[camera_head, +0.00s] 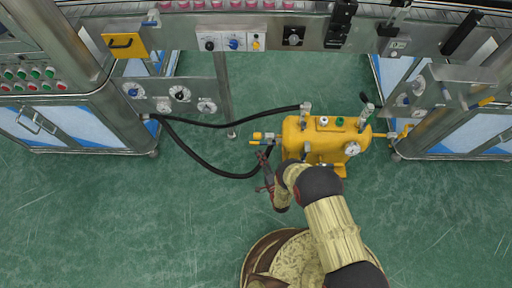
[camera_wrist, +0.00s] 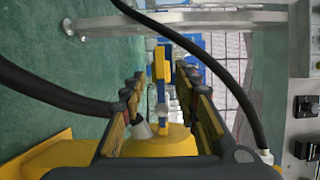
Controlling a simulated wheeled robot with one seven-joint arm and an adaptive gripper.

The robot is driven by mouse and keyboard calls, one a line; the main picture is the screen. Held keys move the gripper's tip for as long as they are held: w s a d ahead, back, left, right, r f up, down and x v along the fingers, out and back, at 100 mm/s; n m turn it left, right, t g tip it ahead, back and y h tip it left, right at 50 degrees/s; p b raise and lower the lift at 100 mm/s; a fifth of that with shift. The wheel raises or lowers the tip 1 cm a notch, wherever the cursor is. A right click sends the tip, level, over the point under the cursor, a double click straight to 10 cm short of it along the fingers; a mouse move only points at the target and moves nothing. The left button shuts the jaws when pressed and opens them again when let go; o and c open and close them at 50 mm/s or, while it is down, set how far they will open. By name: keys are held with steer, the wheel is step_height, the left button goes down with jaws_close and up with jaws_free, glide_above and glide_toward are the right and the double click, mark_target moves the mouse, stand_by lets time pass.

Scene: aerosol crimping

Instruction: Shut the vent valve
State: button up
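The yellow tank (camera_head: 325,136) stands on the floor right of centre in the head view, and part of it (camera_wrist: 165,143) shows low in the wrist view. A small valve with yellow parts (camera_head: 262,136) sticks out of its left end. In the wrist view, a yellow lever (camera_wrist: 158,64) on a silver stem stands between my fingers. I cannot tell for certain which fitting is the vent valve. My gripper (camera_head: 264,168) is beside the tank's left end; in the wrist view it (camera_wrist: 160,82) is open, with gaps on both sides of the lever.
Black hoses (camera_head: 205,165) run from the left machine to the tank; one (camera_wrist: 235,85) crosses near my right finger in the wrist view. A gauge (camera_head: 352,148) and several fittings top the tank. Machine cabinets (camera_head: 70,125) stand at both sides. Open green floor (camera_head: 120,220) lies at front left.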

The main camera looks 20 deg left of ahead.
steer(key=b+x, duration=0.2)
steer(key=x, duration=0.4)
steer(key=shift+w+a, duration=0.2)
steer(key=shift+c, duration=0.9)
jaws_close()
